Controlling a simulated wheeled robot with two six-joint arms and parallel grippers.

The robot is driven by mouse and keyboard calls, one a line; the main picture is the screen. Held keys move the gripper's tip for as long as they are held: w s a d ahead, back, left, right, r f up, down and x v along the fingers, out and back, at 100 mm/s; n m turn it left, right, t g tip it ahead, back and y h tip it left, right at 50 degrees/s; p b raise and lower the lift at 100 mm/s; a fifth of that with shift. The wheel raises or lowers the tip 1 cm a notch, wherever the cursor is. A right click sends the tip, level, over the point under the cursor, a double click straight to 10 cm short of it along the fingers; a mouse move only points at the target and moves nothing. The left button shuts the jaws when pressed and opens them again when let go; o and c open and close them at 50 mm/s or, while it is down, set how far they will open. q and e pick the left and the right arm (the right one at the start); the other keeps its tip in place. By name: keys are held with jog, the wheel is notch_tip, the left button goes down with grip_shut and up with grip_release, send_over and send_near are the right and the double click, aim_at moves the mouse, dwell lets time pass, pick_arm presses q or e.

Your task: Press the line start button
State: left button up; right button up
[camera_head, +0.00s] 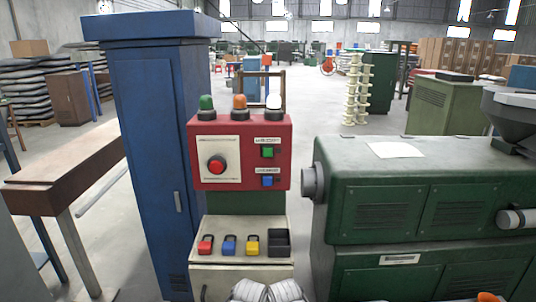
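A red control box (199,127) stands in the middle of the head view, on a green and cream stand. On its right side are a green button (267,152) and, below it, a blue button (267,181). Each has a small white label above it, too small to read surely, so I cannot tell by label which is line start. A large round red button (217,165) sits on a cream plate at the left of the box. Neither of my grippers can be made out, and nothing touches the buttons.
Red, blue and yellow padlock-like items and a black bin (279,243) sit on the stand's ledge. A tall blue cabinet (146,150) is close on the left, a green machine (400,205) on the right. Pale ribbed shapes (268,291) show at the bottom edge, unclear.

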grip_shut()
dwell(1.4)
